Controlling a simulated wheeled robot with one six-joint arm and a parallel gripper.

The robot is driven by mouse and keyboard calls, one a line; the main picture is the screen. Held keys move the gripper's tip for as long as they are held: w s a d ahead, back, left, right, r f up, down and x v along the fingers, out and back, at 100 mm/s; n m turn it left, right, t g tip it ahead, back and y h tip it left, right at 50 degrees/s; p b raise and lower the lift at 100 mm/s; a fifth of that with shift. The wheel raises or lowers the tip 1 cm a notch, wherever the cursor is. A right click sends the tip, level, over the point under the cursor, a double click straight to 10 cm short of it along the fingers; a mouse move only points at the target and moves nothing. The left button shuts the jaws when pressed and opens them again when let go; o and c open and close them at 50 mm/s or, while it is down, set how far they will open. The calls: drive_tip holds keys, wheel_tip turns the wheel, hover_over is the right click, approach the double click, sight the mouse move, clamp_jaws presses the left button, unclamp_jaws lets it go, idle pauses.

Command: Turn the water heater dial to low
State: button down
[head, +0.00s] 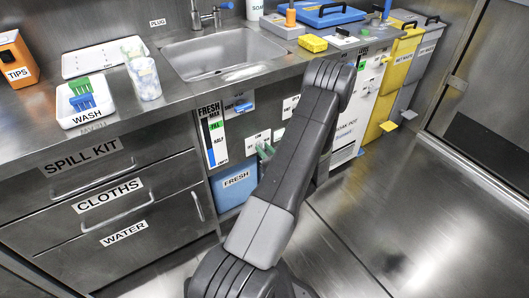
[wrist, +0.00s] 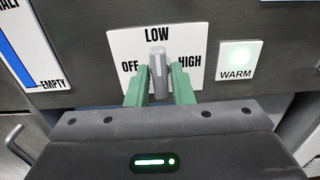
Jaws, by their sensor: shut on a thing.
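The water heater dial (wrist: 158,68) is a grey knob in the wrist view, with a light line near its top. It stands upright, pointing at LOW on its white label plate (wrist: 122,45); OFF is to the left and HIGH to the right. My gripper (wrist: 159,82) has one green finger on each side of the dial and is shut on it. A lit green lamp (wrist: 240,53) marked WARM is right of the plate. In the head view my gripper (head: 265,150) is at the cabinet front, partly hidden by my arm, and the dial cannot be made out there.
A FRESH level gauge (head: 213,133) and a blue FRESH container (head: 234,185) are left of my gripper. The sink (head: 220,55) is above, and drawers (head: 110,200) stand at the left. Yellow (head: 395,85) and grey bins are at the right. The floor (head: 430,210) at the right is clear.

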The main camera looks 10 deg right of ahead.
drive_tip(key=c, duration=1.4)
unclamp_jaws()
drive_tip(key=p+v, duration=0.2)
drive_tip(key=v, duration=1.2)
drive_tip(key=shift+w, duration=0.1)
drive_tip(key=b+x, duration=0.2)
drive_tip(key=x, duration=1.2)
drive_tip(key=shift+r+p, duration=0.1)
drive_tip(key=shift+p, duration=0.35)
drive_tip(key=shift+m, duration=0.3)
